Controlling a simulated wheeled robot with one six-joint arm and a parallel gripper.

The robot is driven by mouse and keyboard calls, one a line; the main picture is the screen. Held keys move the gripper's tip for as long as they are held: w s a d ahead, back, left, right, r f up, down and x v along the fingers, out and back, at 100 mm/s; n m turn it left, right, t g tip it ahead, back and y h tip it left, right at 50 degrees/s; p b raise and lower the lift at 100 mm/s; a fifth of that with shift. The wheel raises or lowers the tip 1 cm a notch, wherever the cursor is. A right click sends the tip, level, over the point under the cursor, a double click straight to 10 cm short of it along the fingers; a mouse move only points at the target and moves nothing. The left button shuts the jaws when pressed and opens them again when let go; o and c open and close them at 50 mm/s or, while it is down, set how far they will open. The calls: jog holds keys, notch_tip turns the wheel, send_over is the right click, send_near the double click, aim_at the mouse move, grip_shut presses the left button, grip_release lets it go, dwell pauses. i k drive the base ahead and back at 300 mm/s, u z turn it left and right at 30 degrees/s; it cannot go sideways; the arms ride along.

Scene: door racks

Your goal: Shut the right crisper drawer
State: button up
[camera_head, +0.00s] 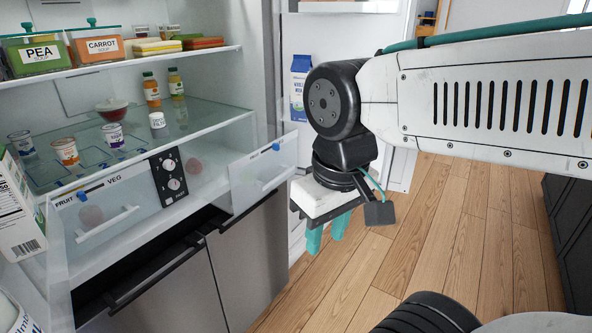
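The right crisper drawer (250,186) is a clear bin with a pale front, a blue slider and a lettered strip. It stands pulled out past the dial panel (170,177), with its side wall showing. A round reddish item (194,166) shows inside or behind it. My gripper (327,240) hangs to the right of the drawer front, apart from it in the picture. Its two teal fingers point down with a gap between them, and nothing shows between them. How far it is from the drawer in depth is hard to tell.
The left crisper drawer (130,206) is left of the dials. The open fridge door, with a milk carton (300,85), stands behind my arm. Cups and bottles stand on the glass shelf (205,115). Lower doors (245,255) are below. Wooden floor (440,230) is clear at right.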

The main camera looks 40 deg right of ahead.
aim_at(236, 165)
jog(key=z, duration=1.15)
jog(key=k, duration=0.55)
jog(key=u, duration=0.65)
jog(key=i, duration=0.95)
jog(key=z, duration=0.05)
